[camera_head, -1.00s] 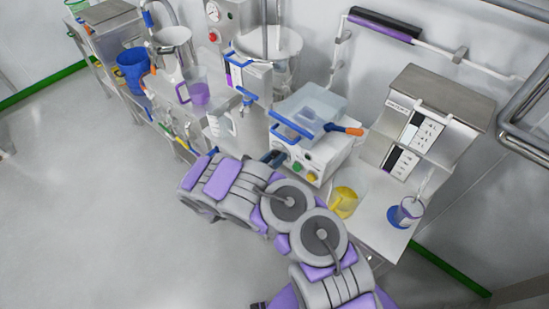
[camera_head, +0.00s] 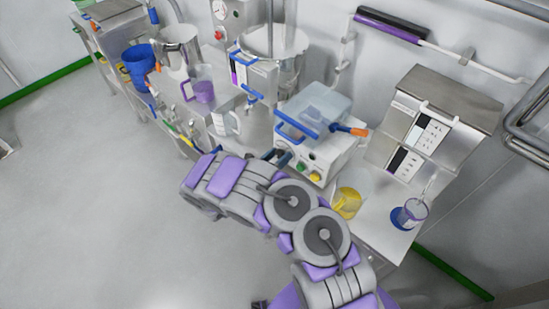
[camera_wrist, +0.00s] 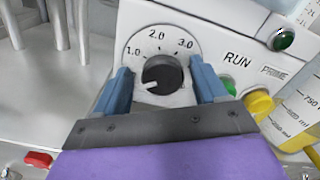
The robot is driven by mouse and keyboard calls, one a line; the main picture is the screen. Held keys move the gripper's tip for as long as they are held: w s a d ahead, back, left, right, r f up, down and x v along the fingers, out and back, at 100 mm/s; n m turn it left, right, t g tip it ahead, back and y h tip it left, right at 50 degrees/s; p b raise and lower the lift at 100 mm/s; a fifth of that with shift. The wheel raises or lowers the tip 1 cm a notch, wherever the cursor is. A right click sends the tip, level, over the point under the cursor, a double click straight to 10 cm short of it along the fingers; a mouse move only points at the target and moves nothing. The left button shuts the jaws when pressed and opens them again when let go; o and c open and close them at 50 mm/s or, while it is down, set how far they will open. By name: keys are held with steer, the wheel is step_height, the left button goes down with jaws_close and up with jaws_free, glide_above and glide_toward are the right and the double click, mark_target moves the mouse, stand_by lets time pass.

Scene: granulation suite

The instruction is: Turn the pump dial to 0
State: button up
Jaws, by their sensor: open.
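The pump (camera_head: 308,140) is a white box with a clear, blue-edged lid, standing on the steel bench in the head view. In the wrist view its front panel holds a dark round dial (camera_wrist: 163,75) with a white pointer mark at its lower left. The scale around it reads 1.0, 2.0 and 3.0; no 0 can be read, as the lower scale is hidden. My gripper (camera_wrist: 160,85) is open, with one blue finger on each side of the dial. Whether the fingers touch it, I cannot tell. In the head view my gripper (camera_head: 277,157) is partly hidden at the pump's front.
A green RUN button (camera_wrist: 228,86) and a yellow PRIME button (camera_wrist: 258,104) sit right of the dial. A beaker with yellow contents (camera_head: 347,203) stands beside the pump. A purple jug (camera_head: 202,92) and a white mug (camera_head: 226,122) stand to the left.

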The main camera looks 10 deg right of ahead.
steer(key=p+v, duration=0.3)
steer(key=v, duration=1.4)
steer(key=shift+a, duration=0.25)
steer(key=d+r+m+g+h, duration=0.3)
steer(key=d+r+m+g, duration=0.35)
steer(key=d+r, duration=0.45)
steer(key=s+d+r+m+g+y, duration=0.3)
steer(key=s+d+r+m+g, duration=0.4)
steer(key=d+r+m, duration=0.5)
steer(key=s+r+m+g+y, duration=0.1)
steer(key=s+r+m+y, duration=0.2)
steer(key=s, duration=0.3)
steer(key=s+r+m+g+y, duration=0.1)
steer(key=s+r+m+y, duration=0.15)
steer(key=s, duration=0.45)
steer(key=s+a+r+m+t+y, duration=0.1)
steer(key=s+a+m+t+y, duration=0.2)
steer(key=s+a+m+y, duration=0.3)
steer(key=s+a+y, duration=0.3)
steer(key=s, duration=0.3)
steer(key=shift+s+r+m, duration=0.2)
steer(key=shift+s+m, duration=0.1)
